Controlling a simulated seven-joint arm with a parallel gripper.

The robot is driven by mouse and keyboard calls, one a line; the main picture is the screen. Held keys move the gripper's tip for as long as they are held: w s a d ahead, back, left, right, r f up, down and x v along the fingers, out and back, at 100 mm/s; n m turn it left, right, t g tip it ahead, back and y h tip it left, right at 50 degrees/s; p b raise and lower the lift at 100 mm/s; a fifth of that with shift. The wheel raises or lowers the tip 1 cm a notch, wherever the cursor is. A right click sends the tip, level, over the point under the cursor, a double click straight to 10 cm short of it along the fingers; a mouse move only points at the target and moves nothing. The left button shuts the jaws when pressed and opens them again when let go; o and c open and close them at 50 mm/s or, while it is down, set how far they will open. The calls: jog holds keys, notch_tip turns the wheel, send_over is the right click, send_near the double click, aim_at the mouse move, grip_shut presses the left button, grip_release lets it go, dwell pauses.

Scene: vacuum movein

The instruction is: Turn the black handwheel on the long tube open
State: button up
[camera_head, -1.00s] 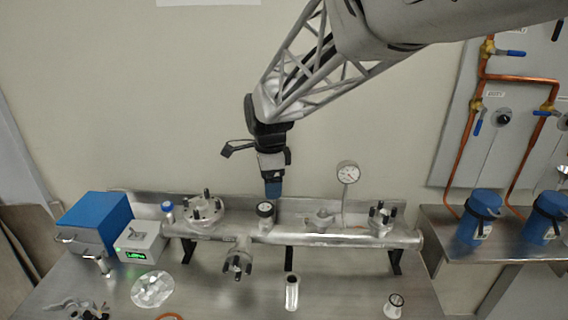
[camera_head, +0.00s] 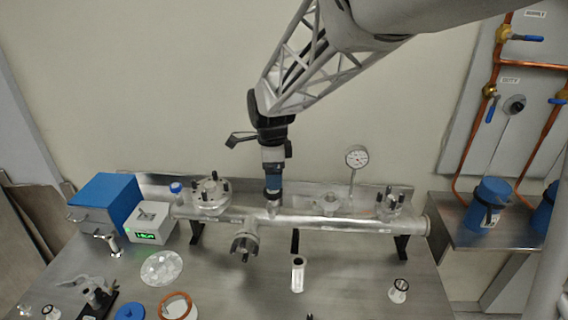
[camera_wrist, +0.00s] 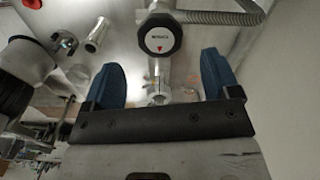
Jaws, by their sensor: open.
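The black handwheel (camera_wrist: 160,35) shows in the wrist view as a round black knob with a white label and a small red mark on its face. In the head view it is hidden at my fingertips, above the long silver tube (camera_head: 340,225). My gripper (camera_head: 273,188) points down over the middle of the tube. In the wrist view my gripper (camera_wrist: 163,76) is open, its two blue fingers wide apart. The handwheel lies just beyond the fingertips, roughly centred between them. I cannot tell whether a finger touches it.
A dial gauge (camera_head: 357,157) stands on the tube to the right. A flange with dark bolts (camera_head: 209,193) is to the left, and another (camera_head: 390,202) is near the tube's right end. A grey box (camera_head: 150,223) with a green display stands left. Loose parts lie on the front bench.

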aim_at(273, 194)
jog(key=shift+f, duration=2.6)
jog(key=c, duration=0.9)
